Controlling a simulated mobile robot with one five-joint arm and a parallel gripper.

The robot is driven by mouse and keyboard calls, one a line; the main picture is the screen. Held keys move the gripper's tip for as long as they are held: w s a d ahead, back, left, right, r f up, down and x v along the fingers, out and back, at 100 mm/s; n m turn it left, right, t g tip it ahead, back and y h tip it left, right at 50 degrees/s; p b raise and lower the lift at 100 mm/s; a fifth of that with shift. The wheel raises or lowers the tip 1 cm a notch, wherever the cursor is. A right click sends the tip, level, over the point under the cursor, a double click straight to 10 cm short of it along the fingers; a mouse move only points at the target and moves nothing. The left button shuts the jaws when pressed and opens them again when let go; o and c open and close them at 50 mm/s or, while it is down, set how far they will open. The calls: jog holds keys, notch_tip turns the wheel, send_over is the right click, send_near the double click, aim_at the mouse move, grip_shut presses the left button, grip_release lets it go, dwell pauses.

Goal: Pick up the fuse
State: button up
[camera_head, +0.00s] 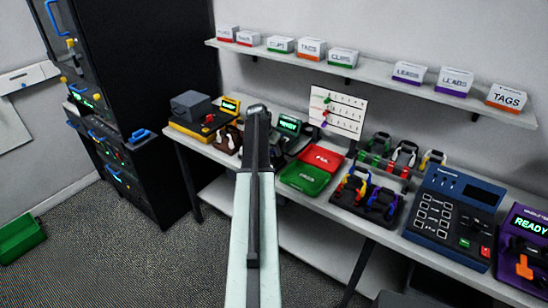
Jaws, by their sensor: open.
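I cannot make out a fuse for certain; any small part on the bench is too small to tell or lies behind my arm. My gripper (257,110) is at the far dark end of my arm, in front of the bench's left half. It is open, though its fingers are hard to tell apart, and I see nothing held in it. A red tray (322,158) with white lettering and a green tray (305,179) lie on the bench just right of my arm.
The bench (186,139) also holds cable racks (367,195), a blue keypad device (451,215) and a purple READY device (525,245). A shelf (385,80) of labelled boxes runs above. A black rack cabinet (150,85) stands left.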

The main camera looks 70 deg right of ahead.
aim_at(272, 151)
grip_shut()
jog(key=shift+r, duration=0.1)
jog(key=shift+r+p, duration=0.25)
jog(key=shift+p, duration=0.1)
notch_tip(272, 151, up, 3)
jog(key=p, duration=0.3)
jog(key=s+a+r+p, duration=0.4)
jog(key=s+a, duration=0.4)
jog(key=a, duration=0.5)
jog(key=shift+a+r, duration=0.2)
jog(key=shift+a, duration=0.2)
jog(key=shift+s+f, duration=0.1)
jog(key=shift+f, duration=0.05)
